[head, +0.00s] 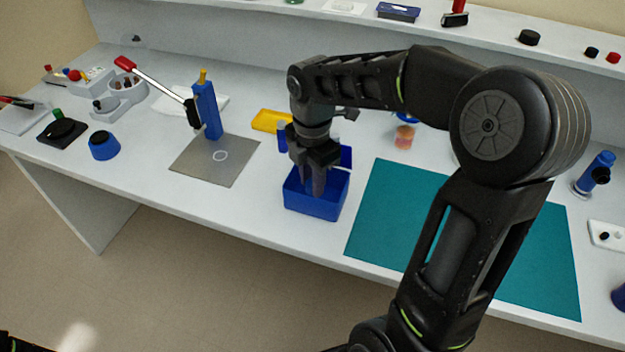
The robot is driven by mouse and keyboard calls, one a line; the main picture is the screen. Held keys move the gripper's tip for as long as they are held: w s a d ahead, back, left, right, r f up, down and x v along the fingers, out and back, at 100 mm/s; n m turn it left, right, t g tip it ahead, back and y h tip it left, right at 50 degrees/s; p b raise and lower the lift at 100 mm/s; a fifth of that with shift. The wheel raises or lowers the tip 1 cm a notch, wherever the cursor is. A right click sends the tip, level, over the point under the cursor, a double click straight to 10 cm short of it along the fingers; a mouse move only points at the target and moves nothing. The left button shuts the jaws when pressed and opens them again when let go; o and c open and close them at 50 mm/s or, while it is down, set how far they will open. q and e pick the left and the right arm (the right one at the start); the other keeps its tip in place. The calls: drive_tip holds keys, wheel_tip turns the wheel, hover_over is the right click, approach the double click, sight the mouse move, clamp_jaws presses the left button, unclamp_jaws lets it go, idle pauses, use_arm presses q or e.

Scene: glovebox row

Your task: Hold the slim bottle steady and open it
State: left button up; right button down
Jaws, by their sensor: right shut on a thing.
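My right gripper (318,182) points down, its fingers reaching into an open blue bin (313,206). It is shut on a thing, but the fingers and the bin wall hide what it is. A slim blue upright piece with a black part at its side (602,166) stands at the far right of the bench and looks like a bottle; I cannot tell if it is the slim bottle. A small clear jar with orange content and a blue top (404,136) stands behind my right arm. My left gripper is out of view.
A teal mat (390,215) lies right of the bin, partly behind my right arm. A blue post with a red-handled lever (207,110) stands by a grey plate (205,165). A yellow tray (268,121) is behind the bin. A shelf (345,22) runs along the back.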

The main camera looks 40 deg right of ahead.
drive_tip(key=c, duration=1.1)
unclamp_jaws()
drive_tip(key=shift+s+a+f, duration=0.1)
drive_tip(key=shift+s+f, duration=0.15)
drive_tip(key=shift+f, duration=0.5)
drive_tip(key=shift+c, duration=0.2)
drive_tip(key=shift+r, duration=0.1)
drive_tip(key=shift+w+r+p, duration=0.15)
drive_tip(key=shift+r+p, duration=0.25)
drive_tip(key=shift+r, duration=0.25)
wheel_tip(320, 180, up, 12)
drive_tip(key=p, duration=0.1)
drive_tip(key=shift+w+r, duration=0.1)
